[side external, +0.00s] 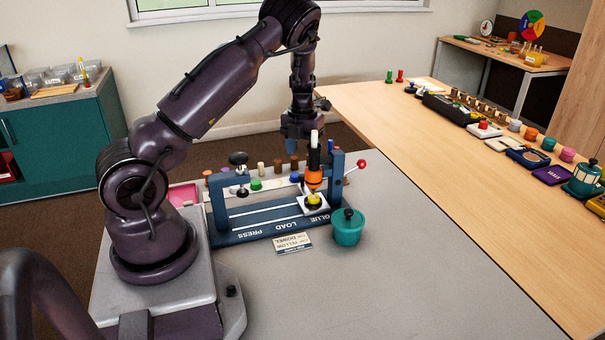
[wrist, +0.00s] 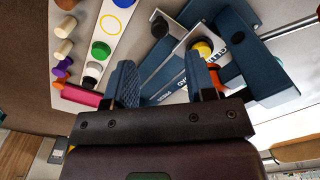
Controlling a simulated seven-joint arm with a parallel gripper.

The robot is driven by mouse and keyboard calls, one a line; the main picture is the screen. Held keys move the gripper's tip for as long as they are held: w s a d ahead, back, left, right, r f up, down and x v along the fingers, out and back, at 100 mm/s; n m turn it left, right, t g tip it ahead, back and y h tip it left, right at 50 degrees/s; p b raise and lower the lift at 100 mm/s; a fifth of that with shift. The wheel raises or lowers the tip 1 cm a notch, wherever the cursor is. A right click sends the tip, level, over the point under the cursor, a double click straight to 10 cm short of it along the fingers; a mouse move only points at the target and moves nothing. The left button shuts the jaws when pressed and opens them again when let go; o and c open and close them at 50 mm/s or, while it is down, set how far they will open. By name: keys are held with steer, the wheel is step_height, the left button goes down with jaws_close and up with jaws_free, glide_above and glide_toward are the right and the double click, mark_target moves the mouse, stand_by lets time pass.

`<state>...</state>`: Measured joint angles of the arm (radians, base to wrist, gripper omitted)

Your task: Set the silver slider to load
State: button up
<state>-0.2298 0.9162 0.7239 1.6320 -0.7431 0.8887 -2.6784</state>
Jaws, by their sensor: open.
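The silver slider (side external: 318,208) sits at the right end of the blue press fixture's rails (side external: 265,212), under the orange glue bottle (side external: 314,176), by the GLUE label. It carries a yellow-topped piece (side external: 314,199), which also shows in the wrist view (wrist: 202,48). The LOAD label (side external: 299,223) is in the middle of the front edge and the PRESS label (side external: 247,232) at the left. My gripper (wrist: 165,80) is open, its blue fingers spread above the fixture with nothing between them. In the side view it is above and behind the fixture, partly hidden.
A white strip with coloured pegs (side external: 257,185) runs behind. A red-ball lever (side external: 362,164) sticks out right. The front grey table is clear.

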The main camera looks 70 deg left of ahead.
mark_target(302, 175)
step_height(302, 175, down, 8)
steer(key=shift+r, duration=0.15)
jaws_close()
